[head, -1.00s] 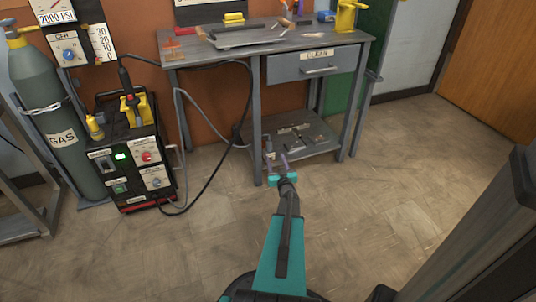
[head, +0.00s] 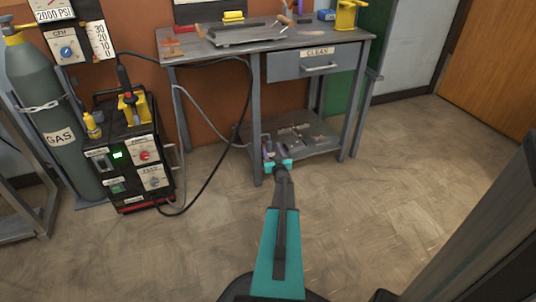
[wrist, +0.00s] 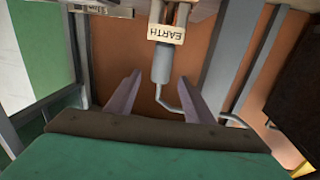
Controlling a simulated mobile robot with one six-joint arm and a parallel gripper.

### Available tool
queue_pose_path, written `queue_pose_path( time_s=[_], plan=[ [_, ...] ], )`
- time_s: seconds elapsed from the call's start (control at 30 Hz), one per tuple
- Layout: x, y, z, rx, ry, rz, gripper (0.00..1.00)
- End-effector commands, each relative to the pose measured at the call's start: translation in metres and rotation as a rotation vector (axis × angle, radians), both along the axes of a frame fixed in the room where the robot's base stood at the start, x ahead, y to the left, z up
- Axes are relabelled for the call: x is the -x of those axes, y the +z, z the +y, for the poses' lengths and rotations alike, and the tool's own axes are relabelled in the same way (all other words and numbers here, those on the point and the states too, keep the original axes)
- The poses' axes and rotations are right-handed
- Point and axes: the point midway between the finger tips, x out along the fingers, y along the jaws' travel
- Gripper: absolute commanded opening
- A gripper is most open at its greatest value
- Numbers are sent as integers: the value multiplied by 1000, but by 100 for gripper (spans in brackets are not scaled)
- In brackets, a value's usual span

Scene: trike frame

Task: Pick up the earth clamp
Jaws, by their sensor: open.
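The earth clamp (wrist: 160,62) shows in the wrist view as a grey handle with a pale tag reading EARTH (wrist: 166,34). A grey cable bends away from the handle to the right. My gripper (wrist: 160,78) is open, its two fingers apart with the handle's end between or just beyond their tips; the exact depth is unclear. In the head view my gripper (head: 277,153) is by the front left leg of the bench, at lower shelf height. The clamp is small there and largely hidden by the gripper.
The workbench (head: 310,34) has a drawer marked CLEAN and a lower shelf (head: 327,145) with small metal items. The welder (head: 128,165) and gas cylinder (head: 50,110) stand left, with cables looping to the bench. The floor in front is clear.

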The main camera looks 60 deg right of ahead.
Motion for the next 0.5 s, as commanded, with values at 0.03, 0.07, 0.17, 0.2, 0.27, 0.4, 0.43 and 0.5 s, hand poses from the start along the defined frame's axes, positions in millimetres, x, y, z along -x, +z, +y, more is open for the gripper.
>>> queue_pose_path(
  time_s=[0.03, 0.07, 0.17, 0.2, 0.27, 0.4, 0.43, 0.5],
  plan=[
    [-2, 0, -1, 0, 0, 0, 48],
    [-2, 0, -2, 0, 0, 0, 48],
    [-2, 0, -1, 0, 0, 0, 48],
    [-2, 1, -1, 0, 1, 0, 48],
    [-2, 0, -1, 0, 1, 0, 48],
    [-2, 0, -2, 0, 1, 0, 48],
    [-3, 0, -2, 0, 1, 0, 48],
    [-5, -1, -4, 1, 1, -1, 48]
  ],
)
